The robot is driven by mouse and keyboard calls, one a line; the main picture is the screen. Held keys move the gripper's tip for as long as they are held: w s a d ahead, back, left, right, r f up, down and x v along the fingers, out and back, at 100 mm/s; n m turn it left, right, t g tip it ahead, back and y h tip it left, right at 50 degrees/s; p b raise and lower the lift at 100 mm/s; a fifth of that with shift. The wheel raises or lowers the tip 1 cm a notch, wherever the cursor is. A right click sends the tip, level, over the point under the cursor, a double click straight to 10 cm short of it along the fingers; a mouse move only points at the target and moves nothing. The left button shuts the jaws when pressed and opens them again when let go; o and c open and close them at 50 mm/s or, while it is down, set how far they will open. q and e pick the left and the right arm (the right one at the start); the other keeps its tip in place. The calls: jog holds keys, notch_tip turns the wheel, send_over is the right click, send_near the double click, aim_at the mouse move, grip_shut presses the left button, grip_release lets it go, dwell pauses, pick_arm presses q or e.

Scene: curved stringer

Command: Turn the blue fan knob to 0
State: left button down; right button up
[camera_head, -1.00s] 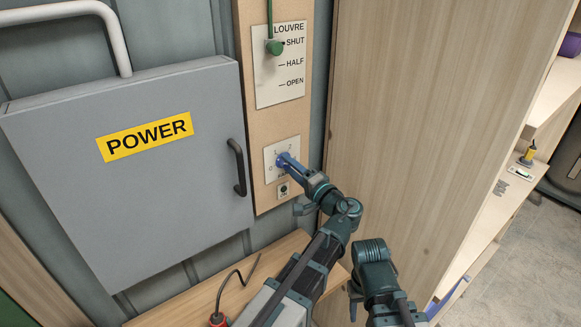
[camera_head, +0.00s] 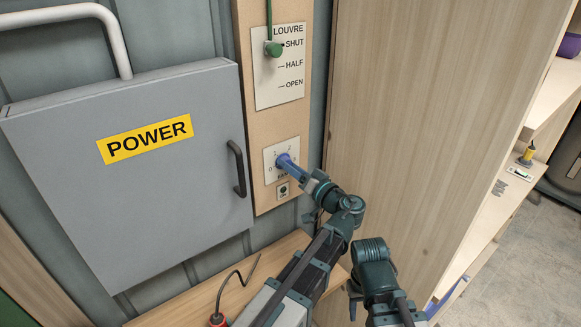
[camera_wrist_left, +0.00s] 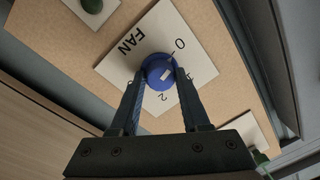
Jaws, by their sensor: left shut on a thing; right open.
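The blue fan knob (camera_head: 284,161) sits on a white plate (camera_head: 270,156) on the wooden panel. The left wrist view shows the knob (camera_wrist_left: 158,71) between the two fingers of my left gripper (camera_wrist_left: 158,76), which is shut on it. The word FAN is readable on the plate there. My right gripper (camera_head: 353,309) is partly in view low in the head view, away from the plate, and open; its fingers are mostly hidden.
A green louvre knob (camera_head: 274,48) is on the plate above. A grey POWER cabinet (camera_head: 180,200) with a dark handle (camera_head: 237,168) is close on the left. A tall wooden panel (camera_head: 420,130) stands on the right. A wooden ledge (camera_head: 255,270) with a cable lies below.

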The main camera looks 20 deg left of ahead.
pick_arm(q)
jog(key=shift+s+f+n, duration=0.1)
jog(key=shift+n, duration=0.3)
jog(key=shift+c, duration=1.9)
grip_release()
jog(key=shift+d, duration=0.1)
